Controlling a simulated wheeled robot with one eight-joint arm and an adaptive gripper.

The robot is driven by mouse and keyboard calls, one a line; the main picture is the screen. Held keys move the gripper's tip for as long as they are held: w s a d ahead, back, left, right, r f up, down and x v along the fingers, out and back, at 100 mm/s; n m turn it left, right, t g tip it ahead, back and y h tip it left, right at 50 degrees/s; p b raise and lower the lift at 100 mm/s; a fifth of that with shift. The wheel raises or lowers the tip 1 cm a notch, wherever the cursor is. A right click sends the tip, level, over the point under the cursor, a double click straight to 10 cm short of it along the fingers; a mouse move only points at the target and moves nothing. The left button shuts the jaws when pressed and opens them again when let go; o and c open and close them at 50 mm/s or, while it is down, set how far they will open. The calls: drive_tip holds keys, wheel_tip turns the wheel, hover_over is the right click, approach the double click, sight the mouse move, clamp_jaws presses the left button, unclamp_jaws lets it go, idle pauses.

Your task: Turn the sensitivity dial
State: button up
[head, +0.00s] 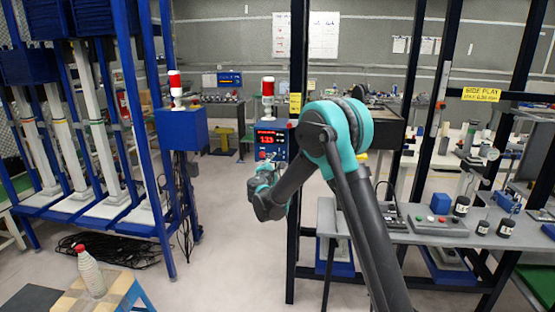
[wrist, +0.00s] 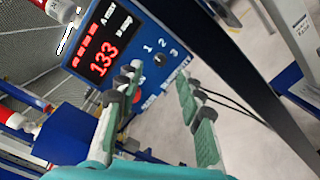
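The blue control box (head: 281,150) with a red lit display stands beside a black post in the head view. In the wrist view the box (wrist: 146,35) is close and tilted; its display (wrist: 101,42) reads 133. A small dark dial (wrist: 160,60) sits under the numbers 1, 2, 3, by lettering that seems to read "sensitivity". My gripper (wrist: 156,76) is open, with one green-and-grey finger on each side of the dial in the picture; I see no contact. In the head view my gripper (head: 272,176) is just below the box, its fingers partly hidden.
A red part (wrist: 137,97) shows beside the left finger. A black post (wrist: 232,45) rises right of the box. A red-and-white beacon (head: 268,90) stands on the box. A workbench (head: 400,235) with jars and button boxes is right. The floor left of my arm is mostly clear.

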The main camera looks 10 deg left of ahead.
drive_tip(key=shift+w+d, duration=0.15)
drive_tip(key=shift+w, duration=1.15)
drive_tip(key=shift+w+d, duration=0.15)
drive_tip(key=shift+w, duration=1.1)
drive_tip(key=shift+c, duration=0.6)
clamp_jaws()
